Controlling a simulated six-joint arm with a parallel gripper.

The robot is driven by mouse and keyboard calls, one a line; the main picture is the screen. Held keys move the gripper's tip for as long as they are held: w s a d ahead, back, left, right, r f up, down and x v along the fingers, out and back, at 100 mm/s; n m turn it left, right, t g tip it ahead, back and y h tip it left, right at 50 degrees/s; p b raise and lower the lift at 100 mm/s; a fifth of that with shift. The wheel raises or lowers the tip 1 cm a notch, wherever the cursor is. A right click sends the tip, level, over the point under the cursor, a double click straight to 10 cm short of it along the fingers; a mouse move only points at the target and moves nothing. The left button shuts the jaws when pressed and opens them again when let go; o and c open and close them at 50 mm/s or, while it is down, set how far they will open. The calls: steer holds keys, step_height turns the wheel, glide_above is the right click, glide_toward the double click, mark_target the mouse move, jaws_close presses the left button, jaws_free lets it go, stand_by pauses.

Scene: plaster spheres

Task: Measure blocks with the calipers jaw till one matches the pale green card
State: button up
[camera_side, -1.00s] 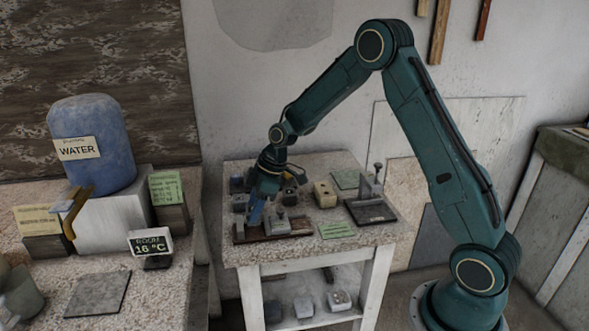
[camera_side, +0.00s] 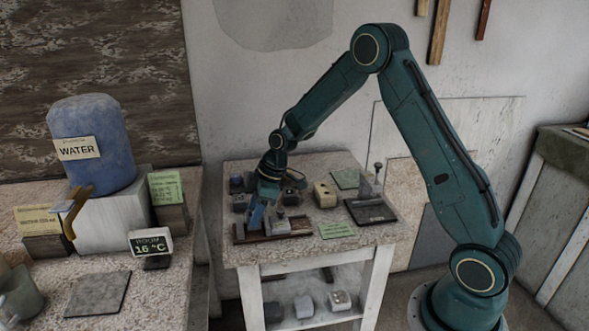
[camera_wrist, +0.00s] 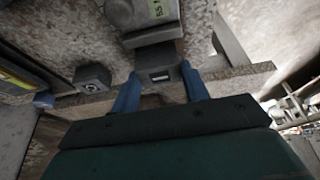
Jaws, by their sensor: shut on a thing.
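The calipers (camera_side: 246,239) lie along the front left of the small table, a long brown bar with grey parts on it. My gripper (camera_wrist: 160,82) has its blue fingers on either side of a dark piece with a small pale window, which looks like the calipers jaw (camera_wrist: 158,63). The pale green card (camera_side: 337,230) lies at the table's front edge.
A dark plate with an upright post (camera_side: 371,211) stands at the right of the table. A flat green square (camera_side: 345,178) lies at the back. More blocks (camera_side: 304,306) sit on the lower shelf. A bench with a blue water container (camera_side: 92,145) is at left.

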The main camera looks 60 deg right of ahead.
steer(key=shift+f, duration=1)
stand_by(0.4)
steer(key=o, duration=1.1)
steer(key=shift+o, duration=0.2)
steer(key=shift+r, duration=0.2)
steer(key=shift+r, duration=1.75)
